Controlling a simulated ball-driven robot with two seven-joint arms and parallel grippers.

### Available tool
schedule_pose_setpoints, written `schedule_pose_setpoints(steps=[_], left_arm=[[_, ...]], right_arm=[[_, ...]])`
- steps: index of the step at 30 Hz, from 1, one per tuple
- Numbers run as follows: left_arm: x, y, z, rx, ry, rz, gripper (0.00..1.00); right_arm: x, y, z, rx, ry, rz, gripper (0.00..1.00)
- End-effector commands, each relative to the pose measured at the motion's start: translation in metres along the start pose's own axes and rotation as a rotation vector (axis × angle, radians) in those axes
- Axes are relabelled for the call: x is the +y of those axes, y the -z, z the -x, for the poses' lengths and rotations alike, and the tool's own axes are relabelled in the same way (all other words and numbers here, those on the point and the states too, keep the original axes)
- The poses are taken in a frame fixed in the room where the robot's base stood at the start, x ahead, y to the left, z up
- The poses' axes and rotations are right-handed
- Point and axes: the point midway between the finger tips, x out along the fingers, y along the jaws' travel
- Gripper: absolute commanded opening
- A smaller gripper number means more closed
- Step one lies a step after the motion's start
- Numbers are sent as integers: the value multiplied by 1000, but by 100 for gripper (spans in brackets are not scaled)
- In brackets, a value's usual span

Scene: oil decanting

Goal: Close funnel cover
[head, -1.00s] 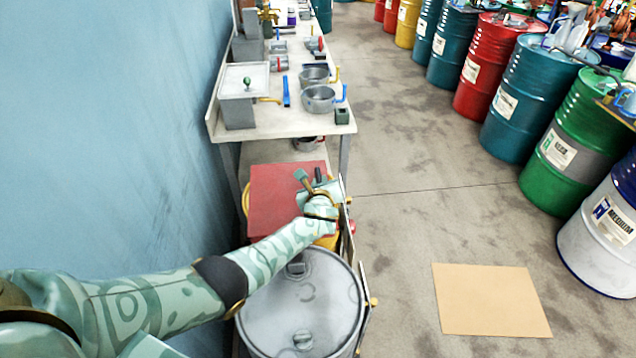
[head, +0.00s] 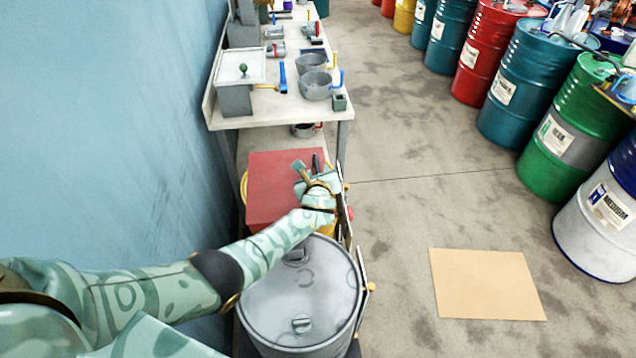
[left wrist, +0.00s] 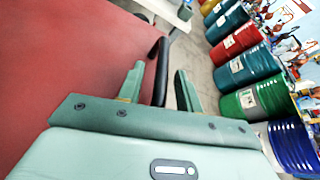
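The funnel cover (head: 270,185) is a flat red square panel on top of a yellow container (head: 243,190) at the near end of the workbench. The panel fills the left of the left wrist view (left wrist: 70,75). A black bar handle (left wrist: 163,68) stands at its right edge. My left gripper (left wrist: 160,72) is open, with the handle between its two fingers. A gap shows on the right finger's side; the left finger is close to the handle, and contact is unclear. The gripper also shows in the head view (head: 316,174), over the cover's right side. My right gripper is out of view.
A grey lidded drum (head: 300,300) stands just in front of the cover, under my left forearm. The workbench (head: 290,110) behind holds pots, brushes and a lidded box (head: 238,95). Coloured drums (head: 570,135) line the right. Floor between is clear except for flat cardboard (head: 487,284).

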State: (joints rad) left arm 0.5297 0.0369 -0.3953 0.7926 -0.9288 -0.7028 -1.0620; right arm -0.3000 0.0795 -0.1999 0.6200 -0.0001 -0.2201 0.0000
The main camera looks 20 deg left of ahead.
Motion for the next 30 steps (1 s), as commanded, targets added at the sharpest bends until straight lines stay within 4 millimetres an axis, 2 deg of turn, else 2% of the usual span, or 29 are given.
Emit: schedule_pose_setpoints(steps=[1, 6, 12, 15, 21, 30], left_arm=[[-2, -5, 13, 2, 2, 1, 35], [-2, -5, 59, 3, 2, 2, 35], [-1, -2, 110, 3, 1, 1, 35], [-1, -1, 128, 4, 0, 1, 35], [-1, 0, 147, 3, 0, -1, 35], [-1, 0, 148, 2, 0, -1, 35]], right_arm=[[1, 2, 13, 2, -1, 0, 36], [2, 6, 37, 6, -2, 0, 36], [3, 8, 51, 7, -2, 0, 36], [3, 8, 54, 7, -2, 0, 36], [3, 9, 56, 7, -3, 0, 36], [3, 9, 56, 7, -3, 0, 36]])
